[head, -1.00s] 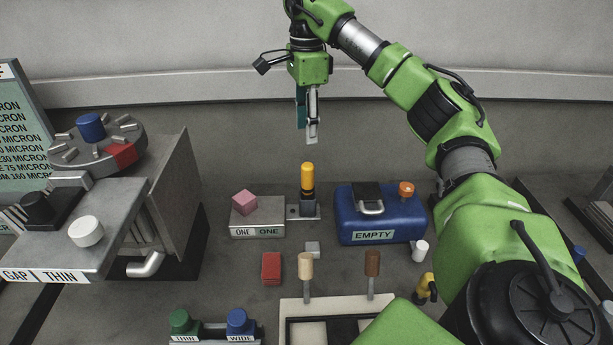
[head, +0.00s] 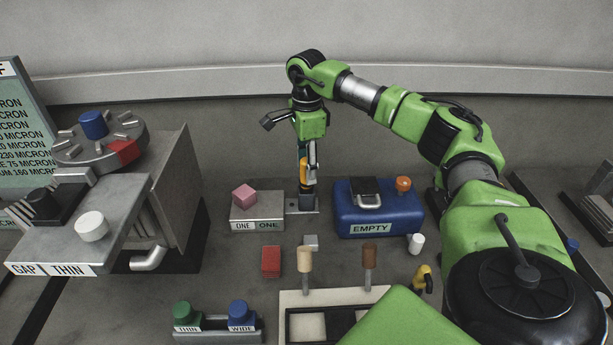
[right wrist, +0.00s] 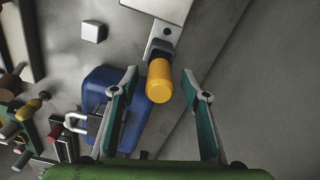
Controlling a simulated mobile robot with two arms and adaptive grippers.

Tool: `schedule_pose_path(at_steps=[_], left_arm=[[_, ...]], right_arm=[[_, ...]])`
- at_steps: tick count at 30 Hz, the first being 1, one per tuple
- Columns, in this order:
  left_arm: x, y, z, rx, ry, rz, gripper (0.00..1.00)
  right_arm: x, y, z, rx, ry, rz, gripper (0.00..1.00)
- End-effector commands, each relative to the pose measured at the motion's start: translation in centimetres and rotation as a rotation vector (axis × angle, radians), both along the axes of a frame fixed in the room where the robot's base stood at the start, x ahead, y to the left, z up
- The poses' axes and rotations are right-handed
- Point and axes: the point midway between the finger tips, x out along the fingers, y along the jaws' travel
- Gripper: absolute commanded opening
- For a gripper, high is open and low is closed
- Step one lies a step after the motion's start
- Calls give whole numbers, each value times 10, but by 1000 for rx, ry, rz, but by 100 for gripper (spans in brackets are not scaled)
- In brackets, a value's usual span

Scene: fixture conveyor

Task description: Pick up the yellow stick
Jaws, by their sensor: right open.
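The yellow stick (head: 303,171) stands upright in a dark holder on a small metal base (head: 302,207) at the back of the table. In the right wrist view the stick (right wrist: 159,82) shows its rounded yellow top between the two fingers. My right gripper (head: 308,170) has come down over the stick from above, with its fingers on either side of it. In the right wrist view the right gripper (right wrist: 162,86) is open, with gaps between the stick and both teal finger pads. My left gripper is not in view.
A grey block marked ONE (head: 257,225) with a pink cube (head: 244,195) stands just left of the stick. A blue box marked EMPTY (head: 378,217) with a padlock stands just right. A red block (head: 271,261) and brown-topped pegs are nearer. The wall is behind.

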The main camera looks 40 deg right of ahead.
Motion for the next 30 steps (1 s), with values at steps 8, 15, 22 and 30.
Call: schedule_pose_path(at_steps=[8, 15, 22, 30], left_arm=[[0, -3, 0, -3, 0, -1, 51], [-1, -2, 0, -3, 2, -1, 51], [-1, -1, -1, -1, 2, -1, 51], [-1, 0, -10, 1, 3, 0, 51]], right_arm=[[0, 0, -3, 0, -1, 0, 37], [0, 0, -2, 0, -1, 0, 1], [0, 0, 0, 0, -2, 0, 1], [2, 0, 41, 1, -7, 0, 1]])
